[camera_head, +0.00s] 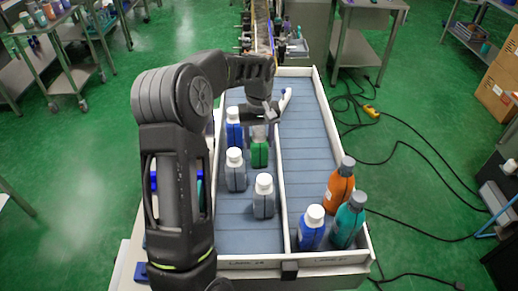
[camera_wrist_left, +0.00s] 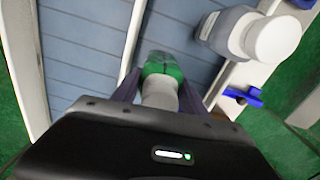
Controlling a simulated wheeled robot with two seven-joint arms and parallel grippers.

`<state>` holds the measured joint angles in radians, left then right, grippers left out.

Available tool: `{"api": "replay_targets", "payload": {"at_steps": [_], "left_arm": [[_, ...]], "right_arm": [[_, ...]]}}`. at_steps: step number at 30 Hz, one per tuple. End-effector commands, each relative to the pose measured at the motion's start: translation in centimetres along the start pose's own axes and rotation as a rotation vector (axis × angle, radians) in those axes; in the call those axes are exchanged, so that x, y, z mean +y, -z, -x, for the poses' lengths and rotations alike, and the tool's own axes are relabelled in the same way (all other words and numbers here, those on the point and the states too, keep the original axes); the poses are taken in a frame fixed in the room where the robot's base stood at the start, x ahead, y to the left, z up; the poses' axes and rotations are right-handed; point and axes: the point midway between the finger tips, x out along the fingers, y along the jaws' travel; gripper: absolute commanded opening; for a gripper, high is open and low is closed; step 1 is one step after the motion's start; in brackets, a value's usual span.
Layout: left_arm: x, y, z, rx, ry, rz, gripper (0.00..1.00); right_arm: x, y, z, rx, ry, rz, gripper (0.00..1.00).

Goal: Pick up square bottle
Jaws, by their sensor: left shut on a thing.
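A green bottle (camera_head: 259,155) with a pale cap stands in the left lane of the conveyor tray. My left gripper (camera_head: 262,122) is above it and shut on its cap end. In the left wrist view the green bottle (camera_wrist_left: 162,66) shows between the two dark fingers of my left gripper (camera_wrist_left: 157,92). Its cap is partly covered by the gripper. A blue bottle (camera_head: 234,134) with a white cap stands just left of it. Two grey bottles with white caps stand nearer in the same lane, one at left (camera_head: 236,178) and one at right (camera_head: 263,204).
A white divider (camera_head: 283,170) separates the lanes. In the right lane's near end stand an orange bottle (camera_head: 338,192), a teal bottle (camera_head: 347,226) and a blue bottle (camera_head: 311,236). The right lane's far part is mostly clear. Cables (camera_head: 400,165) lie on the green floor.

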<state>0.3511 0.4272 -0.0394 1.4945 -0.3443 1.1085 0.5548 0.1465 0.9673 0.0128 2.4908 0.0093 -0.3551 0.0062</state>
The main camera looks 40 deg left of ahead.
Motion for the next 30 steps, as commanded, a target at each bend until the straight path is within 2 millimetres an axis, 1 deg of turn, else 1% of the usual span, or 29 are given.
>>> {"api": "replay_targets", "payload": {"at_steps": [8, 11, 13, 17, 24, 27, 30], "left_arm": [[0.0, 0.0, 0.1, 0.001, -0.001, 0.000, 0.00], [0.1, 0.1, 0.6, 0.003, -0.001, 0.000, 0.00], [0.1, 0.1, 1.2, 0.004, -0.002, 0.000, 0.00], [0.1, 0.1, 3.3, 0.006, -0.004, 0.001, 0.00], [0.1, 0.1, 7.9, 0.004, -0.003, -0.001, 0.00], [0.1, 0.1, 9.2, 0.003, -0.002, -0.001, 0.00], [0.0, 0.0, 9.9, 0.002, -0.001, 0.000, 0.00]], "right_arm": [[0.0, 0.0, 0.0, 0.000, 0.000, 0.000, 0.36], [0.1, 0.0, -0.1, 0.000, 0.000, 0.000, 0.36], [0.1, 0.0, -0.3, 0.001, 0.001, 0.001, 0.36], [0.2, 0.1, -0.7, 0.002, 0.002, 0.001, 0.36], [0.3, 0.2, -1.2, 0.004, 0.004, 0.003, 0.36], [0.3, 0.2, -1.3, 0.004, 0.005, 0.003, 0.36], [0.4, 0.2, -1.3, 0.004, 0.005, 0.004, 0.36]]}}
